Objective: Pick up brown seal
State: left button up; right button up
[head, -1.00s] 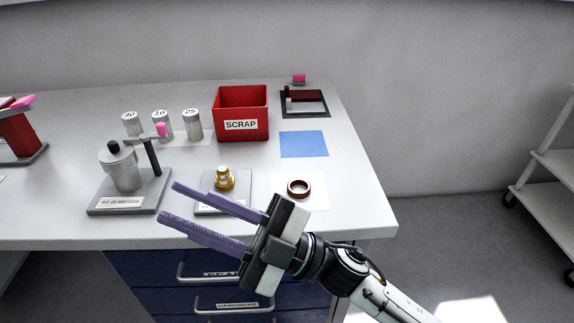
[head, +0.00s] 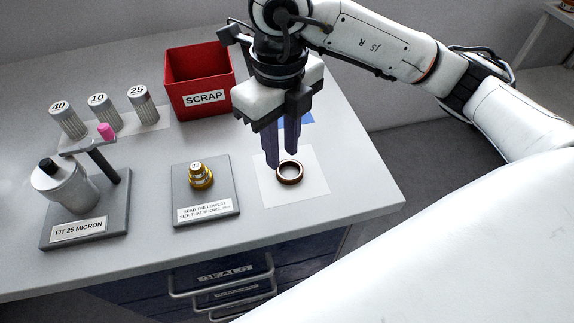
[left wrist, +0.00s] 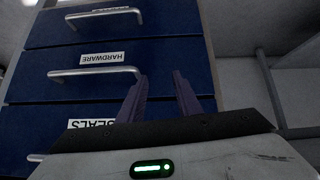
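The brown seal (head: 290,180), a dark brown ring, lies flat on a white square sheet (head: 312,188) near the right end of the bench. My right gripper (head: 282,160) points down from above, its two purple fingers apart. Its fingertips show right at the seal's far side in the head view; whether they touch it I cannot tell. Nothing is held between them. My left gripper (left wrist: 161,78) shows only in the left wrist view, open and empty, in front of blue drawers.
A red SCRAP bin (head: 198,84) stands behind, close to my right gripper. A gold stepped piece on a grey plate (head: 207,212) is left of the seal. A filter stand (head: 85,228) and several numbered cylinders are further left. Drawers (left wrist: 110,60) have protruding handles.

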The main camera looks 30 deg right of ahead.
aim_at(282, 176)
jog(key=shift+w+f+p, duration=0.15)
jog(key=shift+f+p, duration=0.1)
jog(key=shift+f, duration=1.5)
jog(key=shift+w+f+p, duration=0.1)
jog(key=shift+f+p, duration=0.1)
jog(key=shift+f, duration=1.5)
grip_shut()
